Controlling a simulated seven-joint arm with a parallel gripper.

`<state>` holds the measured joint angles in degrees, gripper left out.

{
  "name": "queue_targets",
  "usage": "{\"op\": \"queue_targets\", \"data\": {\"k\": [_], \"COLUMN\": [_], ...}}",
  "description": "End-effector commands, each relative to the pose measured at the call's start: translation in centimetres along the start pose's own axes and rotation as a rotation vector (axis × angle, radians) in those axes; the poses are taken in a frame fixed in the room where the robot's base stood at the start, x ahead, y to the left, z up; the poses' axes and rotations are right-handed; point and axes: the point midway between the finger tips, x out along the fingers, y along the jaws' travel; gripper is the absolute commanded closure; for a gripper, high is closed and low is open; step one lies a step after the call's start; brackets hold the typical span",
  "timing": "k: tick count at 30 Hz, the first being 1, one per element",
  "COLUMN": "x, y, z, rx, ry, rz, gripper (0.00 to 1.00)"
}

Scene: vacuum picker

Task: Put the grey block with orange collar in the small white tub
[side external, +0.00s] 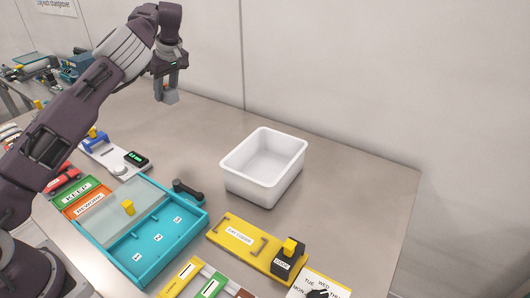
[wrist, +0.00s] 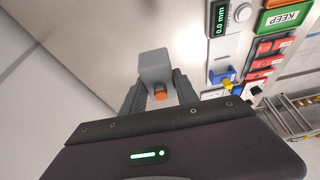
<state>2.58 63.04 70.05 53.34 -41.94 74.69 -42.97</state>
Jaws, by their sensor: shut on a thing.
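My gripper (side external: 168,88) is high above the back left of the table, up and to the left of the tub. It is shut on the grey block with orange collar (side external: 169,97). In the wrist view the grey block (wrist: 154,66) sits between the two fingers of my gripper (wrist: 160,94), with its orange collar (wrist: 160,96) towards the palm. The block is clear of the table. The small white tub (side external: 233,180) stands on the table, right of the middle, and looks empty. The tub is not in the wrist view.
A teal tray (side external: 147,268) with numbered compartments lies in front of the tub. A yellow board (side external: 228,238) with a dark block is to its right. A gauge with a green display (side external: 136,158) is at the left. The table between gripper and tub is clear.

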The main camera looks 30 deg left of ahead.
Motion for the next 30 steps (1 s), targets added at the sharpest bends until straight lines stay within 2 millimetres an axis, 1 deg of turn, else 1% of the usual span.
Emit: {"op": "queue_targets", "data": {"k": [1,2,5,8,9,10,11,12,15,18,21,26,27,30], "x": [-0.6,-1.0,-2.6,-4.5,-5.4,-6.2,-6.9,-7.8,-9.7,-11.0,-11.9,-13.0,-12.8,-11.0], "y": [0.6,0.9,1.9,2.8,3.0,3.1,3.1,3.0,2.6,1.9,1.3,0.4,0.2,0.3], "z": [1.4,2.4,6.0,10.8,12.9,14.7,16.4,18.7,23.3,26.6,28.8,31.6,32.1,32.6], "rx": [0.015,0.024,0.059,0.107,0.127,0.146,0.163,0.185,0.232,0.267,0.292,0.324,0.327,0.325], "ry": [-0.002,-0.002,-0.004,-0.004,-0.005,-0.005,-0.005,-0.005,-0.003,-0.003,-0.001,0.001,0.002,0.002], "rz": [0.008,0.013,0.029,0.048,0.057,0.065,0.072,0.081,0.099,0.112,0.121,0.133,0.132,0.13], "gripper": [1.0,1.0,1.0,1.0,1.0,1.0,1.0,1.0,1.0,1.0,1.0,1.0,1.0,1.0]}}
